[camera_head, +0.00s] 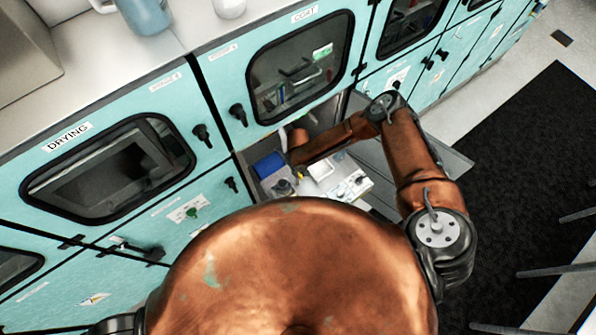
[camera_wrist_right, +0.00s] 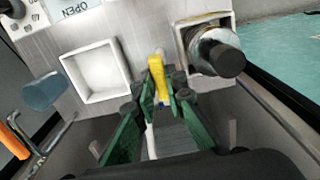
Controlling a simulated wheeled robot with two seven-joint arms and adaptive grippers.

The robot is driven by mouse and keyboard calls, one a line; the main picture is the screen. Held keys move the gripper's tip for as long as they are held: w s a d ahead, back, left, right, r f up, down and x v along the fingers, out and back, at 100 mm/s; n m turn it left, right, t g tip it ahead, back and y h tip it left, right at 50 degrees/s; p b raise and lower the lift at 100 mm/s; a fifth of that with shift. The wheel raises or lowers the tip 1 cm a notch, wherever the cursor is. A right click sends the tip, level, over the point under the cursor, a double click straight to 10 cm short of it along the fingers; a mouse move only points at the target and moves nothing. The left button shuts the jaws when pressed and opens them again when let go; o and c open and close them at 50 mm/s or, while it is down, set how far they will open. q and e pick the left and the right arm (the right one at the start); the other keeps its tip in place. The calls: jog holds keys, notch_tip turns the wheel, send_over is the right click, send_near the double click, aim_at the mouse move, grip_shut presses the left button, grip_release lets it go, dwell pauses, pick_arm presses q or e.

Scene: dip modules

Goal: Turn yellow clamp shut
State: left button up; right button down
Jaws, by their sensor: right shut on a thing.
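The yellow clamp (camera_wrist_right: 156,66) shows in the right wrist view as a narrow upright lever, between a white square recess and a dark round knob. My right gripper (camera_wrist_right: 162,92) has its green fingers on both sides of the clamp and is shut on it. The lower part of the clamp is partly hidden by the fingers. In the head view my right arm reaches into an open compartment under the COAT window, where a small yellow spot (camera_head: 300,172) shows near the gripper. My left gripper is in neither view.
The white square recess (camera_wrist_right: 98,70) and the dark knob (camera_wrist_right: 222,56) sit close on either side of the clamp. An OPEN label (camera_wrist_right: 80,8) is above. The compartment's walls are close around my arm.

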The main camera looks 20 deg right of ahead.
jog(key=shift+n, duration=0.4)
jog(key=shift+s+n+p, duration=0.1)
jog(key=shift+n+p, duration=0.2)
jog(key=shift+p, duration=0.05)
jog(key=shift+n, duration=0.8)
jog(key=n, duration=0.5)
jog(key=shift+d, duration=0.1)
jog(key=n, duration=0.5)
jog(key=shift+b, duration=0.4)
jog(key=n, duration=0.4)
jog(key=shift+n+b, duration=0.35)
jog(key=shift+n, duration=0.05)
jog(key=c, duration=2)
grip_release()
